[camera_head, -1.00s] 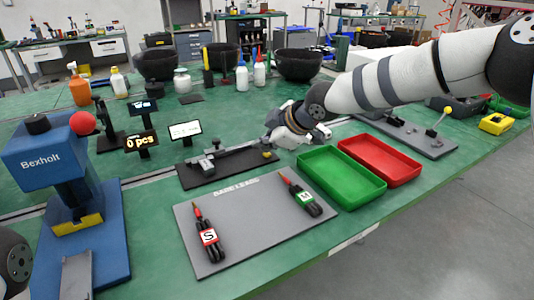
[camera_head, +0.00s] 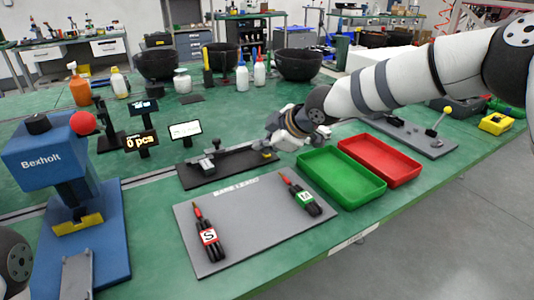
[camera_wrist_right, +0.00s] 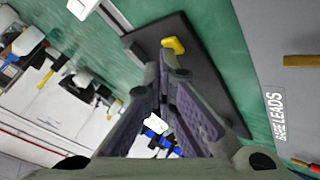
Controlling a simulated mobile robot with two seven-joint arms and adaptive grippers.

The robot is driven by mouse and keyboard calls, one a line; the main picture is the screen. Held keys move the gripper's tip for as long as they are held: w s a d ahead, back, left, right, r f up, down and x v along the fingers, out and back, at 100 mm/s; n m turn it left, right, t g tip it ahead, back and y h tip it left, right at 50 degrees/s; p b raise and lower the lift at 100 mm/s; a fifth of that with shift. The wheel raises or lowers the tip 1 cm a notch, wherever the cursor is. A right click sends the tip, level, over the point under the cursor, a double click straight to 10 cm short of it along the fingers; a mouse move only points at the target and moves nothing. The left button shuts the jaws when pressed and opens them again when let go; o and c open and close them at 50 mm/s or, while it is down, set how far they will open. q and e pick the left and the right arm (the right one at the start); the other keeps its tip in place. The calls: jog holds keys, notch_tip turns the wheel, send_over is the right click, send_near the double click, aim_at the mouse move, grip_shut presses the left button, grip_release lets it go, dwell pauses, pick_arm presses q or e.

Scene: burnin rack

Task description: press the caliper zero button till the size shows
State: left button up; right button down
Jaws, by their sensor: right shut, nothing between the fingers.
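The caliper fixture (camera_head: 228,167), a long dark base with a grey bar and block, lies on the green bench. A small yellow part sits at its right end, and shows larger in the right wrist view (camera_wrist_right: 173,46). I cannot make out the zero button. A small screen (camera_head: 185,130) behind the fixture shows light text too small to read. My right gripper (camera_head: 270,140) is shut and empty, just above the right end of the fixture; in the wrist view its fingertips (camera_wrist_right: 170,62) are close to the yellow part. Contact cannot be told. My left gripper is out of view.
A grey board (camera_head: 250,225) with two lead bundles lies in front. A green tray (camera_head: 340,178) and a red tray (camera_head: 382,158) stand to the right. A blue Bexholt press (camera_head: 50,160) stands left. Another screen (camera_head: 141,141) reads "0 pcs".

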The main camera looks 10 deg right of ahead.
aim_at(265, 156)
dwell(0.3)
jog(key=shift+r, duration=0.8)
jog(key=shift+r+p, duration=0.5)
jog(key=shift+r, duration=2)
jog(key=shift+f, duration=0.1)
